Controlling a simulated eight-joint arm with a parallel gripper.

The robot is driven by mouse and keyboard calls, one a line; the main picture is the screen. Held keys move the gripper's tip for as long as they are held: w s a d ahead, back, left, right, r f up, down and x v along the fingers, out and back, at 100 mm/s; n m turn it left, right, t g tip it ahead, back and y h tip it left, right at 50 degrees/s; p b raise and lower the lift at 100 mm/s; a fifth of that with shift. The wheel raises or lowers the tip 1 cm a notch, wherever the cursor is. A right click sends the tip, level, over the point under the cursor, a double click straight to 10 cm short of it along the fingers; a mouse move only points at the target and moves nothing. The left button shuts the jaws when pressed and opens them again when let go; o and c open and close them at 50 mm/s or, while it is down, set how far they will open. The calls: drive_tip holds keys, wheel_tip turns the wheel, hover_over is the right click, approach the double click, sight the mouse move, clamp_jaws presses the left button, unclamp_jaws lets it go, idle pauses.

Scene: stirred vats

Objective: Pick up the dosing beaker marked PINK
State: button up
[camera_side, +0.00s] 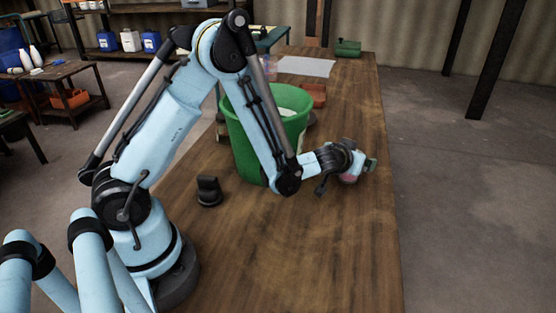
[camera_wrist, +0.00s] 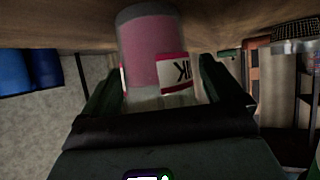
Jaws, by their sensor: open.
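The dosing beaker (camera_wrist: 150,50) is clear with pink contents and a pink-edged white label. In the wrist view it looks upside down, and the label shows only part of its lettering, "NK". In the side view, a bit of the pink beaker (camera_side: 349,179) shows under my gripper, near the table's right edge. My gripper (camera_side: 362,168) is open. In the wrist view its dark green fingers (camera_wrist: 165,88) stand on either side of the beaker, which lies between them. I cannot tell whether either finger touches it.
A large green vat (camera_side: 238,130) stands on the wooden table (camera_side: 300,260) close behind my forearm. A small black object (camera_side: 209,190) stands left of it. An orange-brown item (camera_side: 313,95), a white sheet (camera_side: 305,66) and a green item (camera_side: 347,47) lie farther back. The front of the table is clear.

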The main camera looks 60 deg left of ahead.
drive_tip(key=shift+w+f, duration=0.1)
drive_tip(key=c, duration=1.2)
drive_tip(key=shift+o, duration=0.2)
